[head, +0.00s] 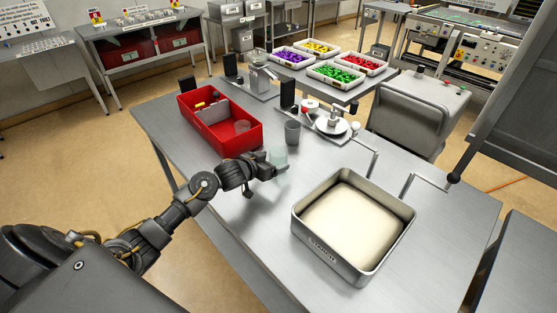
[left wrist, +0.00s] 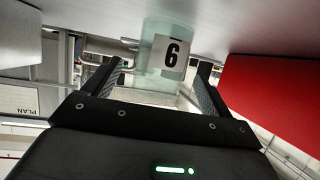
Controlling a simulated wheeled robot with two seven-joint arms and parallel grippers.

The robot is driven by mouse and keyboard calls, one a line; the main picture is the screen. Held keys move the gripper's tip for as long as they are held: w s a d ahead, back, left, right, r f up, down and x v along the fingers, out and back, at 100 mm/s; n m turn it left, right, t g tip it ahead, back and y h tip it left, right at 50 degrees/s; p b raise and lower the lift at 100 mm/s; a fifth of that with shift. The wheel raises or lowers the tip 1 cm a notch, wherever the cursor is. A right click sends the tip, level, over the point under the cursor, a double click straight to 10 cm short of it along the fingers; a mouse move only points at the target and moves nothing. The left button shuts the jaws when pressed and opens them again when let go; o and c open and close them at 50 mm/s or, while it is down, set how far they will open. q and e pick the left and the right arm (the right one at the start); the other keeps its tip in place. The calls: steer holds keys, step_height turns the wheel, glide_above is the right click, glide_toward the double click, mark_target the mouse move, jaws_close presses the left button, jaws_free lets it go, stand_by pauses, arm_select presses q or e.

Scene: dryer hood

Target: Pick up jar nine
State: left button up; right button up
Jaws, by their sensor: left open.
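A clear, pale greenish jar (head: 279,154) stands on the metal table, right of the red bin. In the left wrist view the jar (left wrist: 152,58) carries a white label (left wrist: 170,56) whose digit looks like a 6. That view is upside down, with the tabletop above, so the digit reads 9 upright. My left gripper (head: 268,170) is low over the table at the jar. Its fingers (left wrist: 160,68) are open, one on each side of the jar, with a gap visible; contact cannot be told. My right gripper is not in view.
A large metal tray (head: 361,273) is at the right front. Bare table lies between tray and jar.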

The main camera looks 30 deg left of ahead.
arm_select(q)
steer(key=shift+w+r, duration=0.1)
steer(key=shift+w, duration=0.1)
steer(key=x, duration=0.1)
steer(key=p+x, duration=0.1)
steer(key=x, duration=0.2)
steer(key=shift+w+r+p, duration=0.2)
steer(key=shift+w+p, duration=0.05)
steer(key=shift+p, duration=0.1)
steer(key=shift+w+d+f, duration=0.1)
steer(key=shift+w+f, duration=0.05)
steer(key=shift+w, duration=0.1)
steer(key=c, duration=1)
steer(key=shift+c, duration=0.2)
